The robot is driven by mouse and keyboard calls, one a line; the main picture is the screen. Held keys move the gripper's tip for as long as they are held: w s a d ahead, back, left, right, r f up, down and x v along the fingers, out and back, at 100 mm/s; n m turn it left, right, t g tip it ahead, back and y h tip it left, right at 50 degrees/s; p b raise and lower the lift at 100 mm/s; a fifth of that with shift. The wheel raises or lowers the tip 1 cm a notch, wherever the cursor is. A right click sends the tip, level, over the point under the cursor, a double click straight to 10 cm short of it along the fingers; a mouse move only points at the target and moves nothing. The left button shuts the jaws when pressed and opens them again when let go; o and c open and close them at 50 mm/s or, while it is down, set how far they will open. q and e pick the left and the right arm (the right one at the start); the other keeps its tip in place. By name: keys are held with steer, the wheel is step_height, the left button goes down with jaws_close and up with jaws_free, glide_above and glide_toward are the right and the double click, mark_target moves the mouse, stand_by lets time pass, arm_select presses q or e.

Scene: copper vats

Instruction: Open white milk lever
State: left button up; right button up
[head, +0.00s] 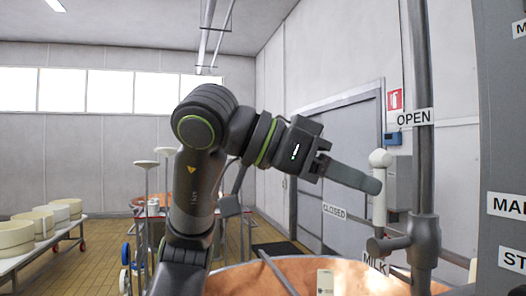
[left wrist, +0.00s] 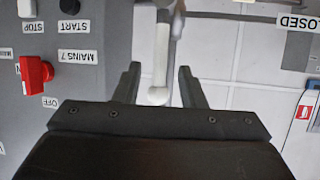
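The white milk lever (head: 380,200) stands upright with a rounded knob at its top. Its lower end meets a grey valve on the metal pipe (head: 424,160), above a MILK label (head: 375,264). My left gripper (head: 370,184) reaches in from the left, its fingers beside the lever's upper part in the head view. In the left wrist view the white lever (left wrist: 158,70) shows between the two spread fingers of my left gripper (left wrist: 158,80), with gaps on both sides. Whether either finger touches it I cannot tell. My right gripper is not in view.
A copper vat (head: 240,280) is below. A grey control cabinet (head: 500,120) stands at the right, with a red switch (left wrist: 34,74) in the wrist view.

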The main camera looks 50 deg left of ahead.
arm_select(q)
steer(key=b+v, duration=0.1)
steer(key=v, duration=1.1)
steer(key=shift+s, duration=0.4)
steer(key=shift+a, duration=0.1)
